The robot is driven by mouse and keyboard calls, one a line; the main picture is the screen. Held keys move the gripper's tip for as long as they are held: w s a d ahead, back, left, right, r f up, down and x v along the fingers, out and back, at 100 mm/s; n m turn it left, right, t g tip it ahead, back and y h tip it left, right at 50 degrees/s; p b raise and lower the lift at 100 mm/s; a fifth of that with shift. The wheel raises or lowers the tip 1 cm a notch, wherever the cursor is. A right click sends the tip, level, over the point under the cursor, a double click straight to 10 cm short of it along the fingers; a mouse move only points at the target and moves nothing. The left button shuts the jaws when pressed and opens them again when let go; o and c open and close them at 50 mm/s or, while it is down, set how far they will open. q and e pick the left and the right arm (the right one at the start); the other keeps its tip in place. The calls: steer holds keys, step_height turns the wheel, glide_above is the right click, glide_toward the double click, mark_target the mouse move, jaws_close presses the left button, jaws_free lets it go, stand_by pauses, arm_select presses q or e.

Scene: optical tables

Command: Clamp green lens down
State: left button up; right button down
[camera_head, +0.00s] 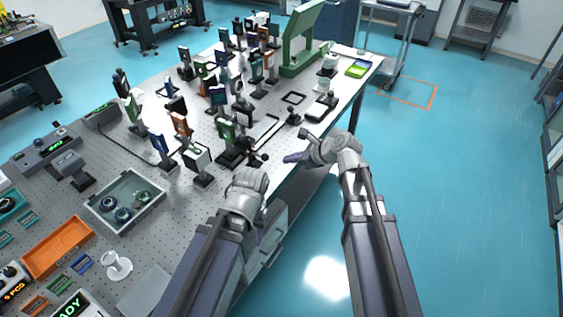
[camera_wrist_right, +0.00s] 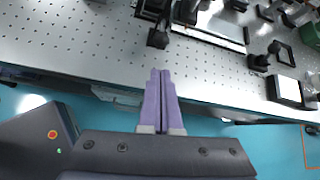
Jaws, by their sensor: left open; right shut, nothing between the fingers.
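A green-framed optic (camera_head: 226,131) stands upright on a black base near the front edge of the perforated table; several other mounts also have green parts. A dark piece with knob-like ends (camera_head: 257,157) sits beside its base, possibly a clamp; I cannot tell whether it grips the base. My left gripper (camera_head: 247,172) is open, just in front of this piece, its fingers mostly hidden.
Several optics on posts crowd the table behind. A green press-like frame (camera_head: 303,40) stands at the back. Open floor lies right of the table.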

steer(key=b+x, duration=0.5)
steer(key=x, duration=0.3)
steer(key=shift+w+f, duration=0.1)
steer(key=shift+f, duration=0.15)
steer(key=shift+w+a+f, duration=0.2)
steer(key=shift+a, duration=0.15)
